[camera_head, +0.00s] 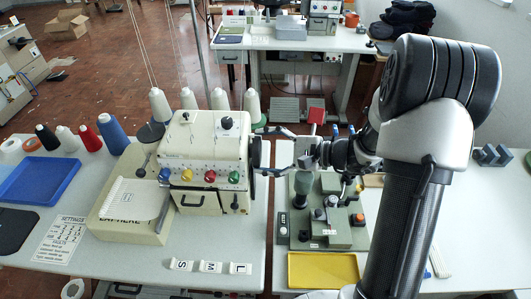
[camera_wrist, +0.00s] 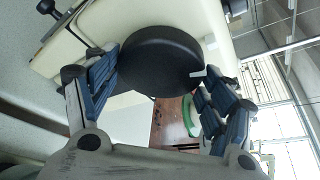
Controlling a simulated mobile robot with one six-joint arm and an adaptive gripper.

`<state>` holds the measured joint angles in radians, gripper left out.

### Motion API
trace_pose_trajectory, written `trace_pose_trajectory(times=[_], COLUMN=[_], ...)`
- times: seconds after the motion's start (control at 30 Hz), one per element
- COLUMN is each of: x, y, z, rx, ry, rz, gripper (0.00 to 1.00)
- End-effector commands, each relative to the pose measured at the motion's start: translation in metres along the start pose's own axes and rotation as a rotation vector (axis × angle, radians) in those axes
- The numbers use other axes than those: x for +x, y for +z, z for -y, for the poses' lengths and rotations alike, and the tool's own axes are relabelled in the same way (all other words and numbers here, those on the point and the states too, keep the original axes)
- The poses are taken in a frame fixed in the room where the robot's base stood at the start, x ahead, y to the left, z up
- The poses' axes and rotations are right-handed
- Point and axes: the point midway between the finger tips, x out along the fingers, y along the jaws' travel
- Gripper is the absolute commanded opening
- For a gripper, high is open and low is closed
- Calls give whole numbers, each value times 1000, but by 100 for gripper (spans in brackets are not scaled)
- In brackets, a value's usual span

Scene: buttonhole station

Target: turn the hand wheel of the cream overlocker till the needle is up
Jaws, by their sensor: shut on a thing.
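The cream overlocker (camera_head: 205,145) stands on the left table, with coloured dials on its front. Its black hand wheel (camera_head: 255,153) is on its right side and fills the middle of the wrist view (camera_wrist: 160,62). My gripper (camera_head: 267,152) reaches in from the right, its blue-padded fingers on opposite sides of the wheel's rim. In the wrist view my gripper (camera_wrist: 158,78) is shut on the wheel. A small white mark shows by the wheel's right edge. I cannot make out the needle in either view.
A green machine (camera_head: 325,220) stands right of the overlocker, with a yellow tray (camera_head: 323,270) before it. Thread cones (camera_head: 160,105) stand behind the overlocker. Size blocks (camera_head: 210,267) lie in front. A blue tray (camera_head: 40,180) is at the left.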

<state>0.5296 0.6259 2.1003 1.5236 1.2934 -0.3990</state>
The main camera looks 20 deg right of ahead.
Motion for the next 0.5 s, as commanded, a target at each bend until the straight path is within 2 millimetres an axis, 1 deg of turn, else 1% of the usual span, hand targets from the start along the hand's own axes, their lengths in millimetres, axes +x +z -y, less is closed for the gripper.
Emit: trace_pose_trajectory(times=[0.23,0.5], x=[0,0], y=[0,0], z=[-1,-1], rx=[-103,-147], ry=[-42,-60], rz=[0,0], gripper=[52,52])
